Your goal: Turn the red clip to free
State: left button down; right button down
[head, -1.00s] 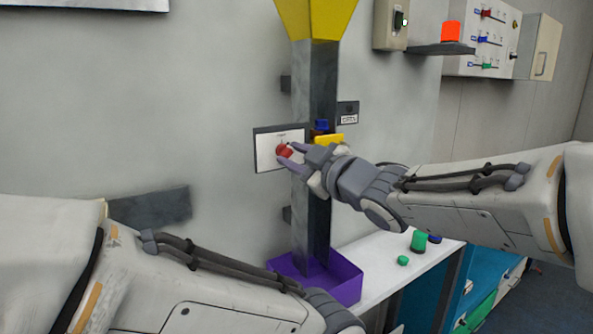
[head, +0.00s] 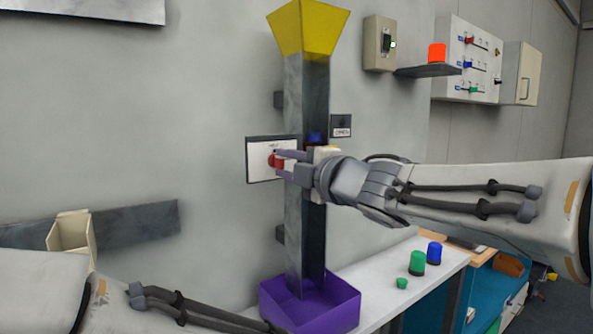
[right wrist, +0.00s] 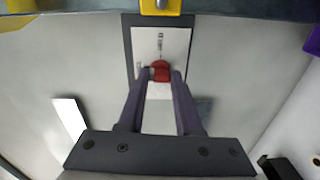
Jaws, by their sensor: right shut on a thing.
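The red clip (head: 273,161) is a small red knob on a white, dark-edged plate (head: 257,173) fixed beside the grey chute. In the right wrist view the red clip (right wrist: 160,72) sits in the middle of the plate, under small lettering too blurred to read. My right gripper (head: 279,161) reaches in from the right, and its two fingers (right wrist: 161,76) are shut on the clip from either side. The left arm shows at the bottom left, but its gripper is outside the picture.
The grey chute (head: 306,235) with a yellow funnel (head: 307,30) stands close by my right gripper, above a purple bin (head: 338,308). A green (head: 417,263) and a blue (head: 434,253) cylinder stand on the white table. A shelf (head: 428,71) holds a red-orange cylinder (head: 437,53).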

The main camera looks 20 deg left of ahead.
jog(key=shift+n, duration=0.5)
jog(key=c, duration=0.6)
grip_release()
jog(key=shift+d, duration=0.1)
jog(key=v, duration=1)
jog(key=shift+s+d+b, duration=0.15)
jog(key=shift+b, duration=0.2)
